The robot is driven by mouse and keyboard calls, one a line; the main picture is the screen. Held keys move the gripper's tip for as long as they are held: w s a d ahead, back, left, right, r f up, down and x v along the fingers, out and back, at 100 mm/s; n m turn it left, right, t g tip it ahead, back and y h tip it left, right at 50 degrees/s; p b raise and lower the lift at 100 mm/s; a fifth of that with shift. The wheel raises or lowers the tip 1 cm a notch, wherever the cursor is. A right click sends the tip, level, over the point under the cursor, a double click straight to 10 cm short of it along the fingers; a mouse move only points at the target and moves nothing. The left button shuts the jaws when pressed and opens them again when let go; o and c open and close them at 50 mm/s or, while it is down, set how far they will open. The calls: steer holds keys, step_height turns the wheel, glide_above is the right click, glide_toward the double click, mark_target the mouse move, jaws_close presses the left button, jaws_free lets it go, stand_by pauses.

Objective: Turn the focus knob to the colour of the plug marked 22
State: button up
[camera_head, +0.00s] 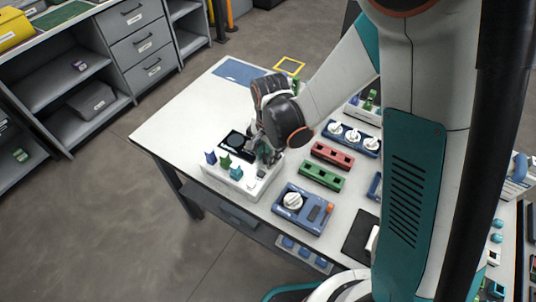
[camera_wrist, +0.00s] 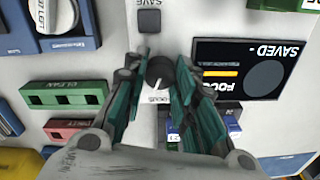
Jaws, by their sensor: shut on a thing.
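The white splicer (camera_head: 247,183) stands on the table with a dark screen (camera_head: 237,142) and blue (camera_head: 210,158), green (camera_head: 225,162) and teal (camera_head: 236,172) plugs along its front. My gripper (camera_head: 264,151) reaches down at the splicer's right end. In the wrist view my gripper (camera_wrist: 160,84) is shut on the dark round focus knob (camera_wrist: 160,70), with a teal finger on each side. A white line shows below the knob beside the FOCUS lettering. The screen (camera_wrist: 265,75) reads SAVED and FOCUS, with an orange-yellow bar. A blue plug (camera_wrist: 232,123) is partly hidden; a small number tag near it is hard to read.
A square SAVE button (camera_wrist: 149,20) is close to the knob. Green (camera_head: 321,176) and red (camera_head: 332,155) blocks and a blue box with a white dial (camera_head: 293,201) stand to the right. The table's back left (camera_head: 193,108) is clear.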

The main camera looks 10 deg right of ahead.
steer(key=n+b, duration=0.1)
steer(key=n, duration=0.4)
steer(key=shift+n, duration=0.5)
stand_by(0.3)
steer(key=o, duration=1.1)
steer(key=shift+r, duration=0.1)
step_height(320, 180, up, 12)
steer(key=shift+s+d+f, duration=0.1)
steer(key=shift+d, duration=0.05)
